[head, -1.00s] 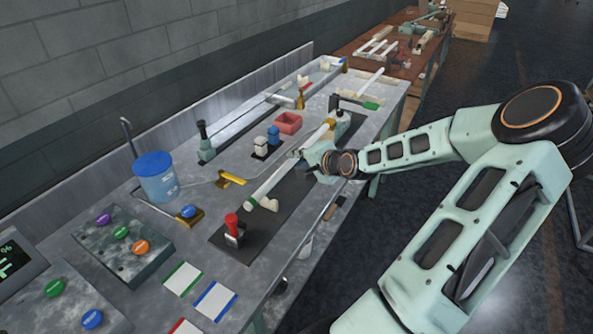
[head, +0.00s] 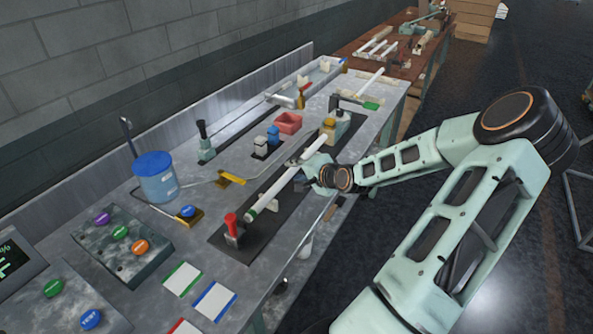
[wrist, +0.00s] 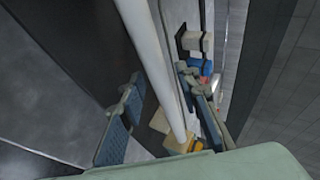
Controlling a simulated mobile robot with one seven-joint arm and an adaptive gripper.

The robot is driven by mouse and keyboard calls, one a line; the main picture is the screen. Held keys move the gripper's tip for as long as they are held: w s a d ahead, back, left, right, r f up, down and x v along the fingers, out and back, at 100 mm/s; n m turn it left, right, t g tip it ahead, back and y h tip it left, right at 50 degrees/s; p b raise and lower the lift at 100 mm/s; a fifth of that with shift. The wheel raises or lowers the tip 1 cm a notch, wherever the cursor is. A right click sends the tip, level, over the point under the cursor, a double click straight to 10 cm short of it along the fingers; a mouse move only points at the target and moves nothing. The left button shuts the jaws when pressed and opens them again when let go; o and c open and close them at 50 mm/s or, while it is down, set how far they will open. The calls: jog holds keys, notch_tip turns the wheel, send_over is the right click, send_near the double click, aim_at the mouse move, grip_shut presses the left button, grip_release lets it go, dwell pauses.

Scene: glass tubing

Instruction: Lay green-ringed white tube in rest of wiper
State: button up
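The white tube (head: 288,177) with a green ring at its near end lies lengthwise over a black-based fixture (head: 262,238), which I take as the wiper. Its near part is at a cream rest (head: 272,206), and its far end reaches a yellow block (head: 328,124). The exact seating in the rest is too small to tell. My gripper (head: 307,165) is at the tube's far half. In the wrist view the tube (wrist: 150,60) passes between my two spread fingers (wrist: 163,112), with gaps visible beside it. The green ring is out of the wrist view.
A red-handled clamp (head: 232,229) stands at the fixture's near end. Blue and white blocks (head: 267,140), a red bin (head: 288,122) and a blue-lidded jar (head: 155,178) stand to the left. A green-tipped lever (head: 369,105) is beyond my gripper.

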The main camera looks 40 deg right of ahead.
jog(key=shift+r, duration=0.5)
jog(key=p+v, duration=0.2)
jog(key=v, duration=1)
jog(key=shift+f, duration=0.15)
dwell(0.7)
